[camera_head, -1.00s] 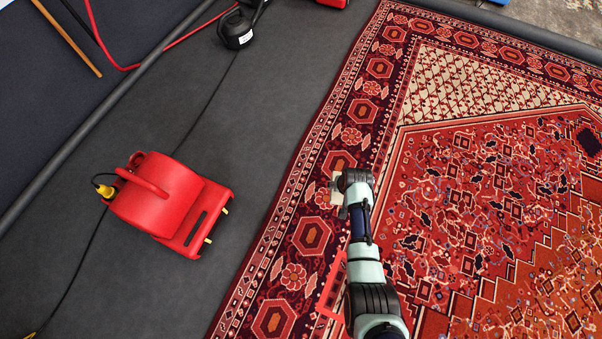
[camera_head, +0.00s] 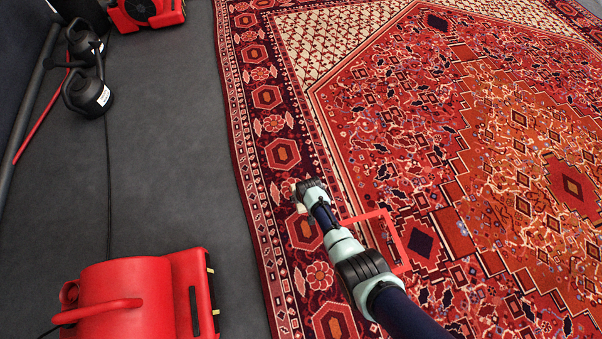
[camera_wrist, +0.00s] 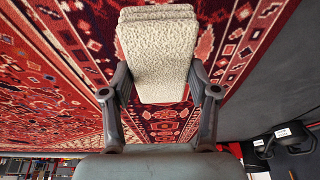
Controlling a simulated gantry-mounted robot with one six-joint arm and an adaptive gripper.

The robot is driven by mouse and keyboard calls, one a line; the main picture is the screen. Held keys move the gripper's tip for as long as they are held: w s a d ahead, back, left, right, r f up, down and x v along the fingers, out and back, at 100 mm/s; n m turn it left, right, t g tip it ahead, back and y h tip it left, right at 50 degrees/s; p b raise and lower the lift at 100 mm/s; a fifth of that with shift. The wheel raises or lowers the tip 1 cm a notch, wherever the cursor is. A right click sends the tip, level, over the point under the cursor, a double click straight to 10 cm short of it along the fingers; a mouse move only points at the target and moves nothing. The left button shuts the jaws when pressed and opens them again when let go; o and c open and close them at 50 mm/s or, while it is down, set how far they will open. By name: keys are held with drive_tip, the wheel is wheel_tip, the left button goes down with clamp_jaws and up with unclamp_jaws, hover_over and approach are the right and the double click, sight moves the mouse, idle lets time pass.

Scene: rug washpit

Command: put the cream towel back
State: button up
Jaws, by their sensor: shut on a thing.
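The cream towel (camera_wrist: 157,50) is a folded, nubby, light block between the fingers of my gripper (camera_wrist: 160,85) in the wrist view. The fingers are shut on it from both sides, and it extends out past the fingertips. In the head view my gripper (camera_head: 299,188) is over the left patterned border of the red rug (camera_head: 420,120). Only a small pale bit of the towel shows there beside the gripper; the wrist hides the rest. I cannot tell how high the towel is above the rug.
A red blower (camera_head: 135,300) stands on the dark floor at lower left. Black kettlebell-like weights (camera_head: 88,95) stand at upper left, near another red blower (camera_head: 146,12). A red rectangular frame (camera_head: 395,240) shows beside my arm. The grey floor (camera_head: 165,150) left of the rug is mostly clear.

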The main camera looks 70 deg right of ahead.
wheel_tip(320, 180, down, 10)
drive_tip(key=b, duration=0.6)
drive_tip(key=shift+w+f+b, duration=0.1)
drive_tip(key=shift+f+b, duration=0.15)
drive_tip(key=shift+b, duration=0.05)
drive_tip(key=shift+r, duration=0.15)
drive_tip(key=o, duration=1)
drive_tip(key=p+v, duration=1.1)
drive_tip(key=v, duration=0.1)
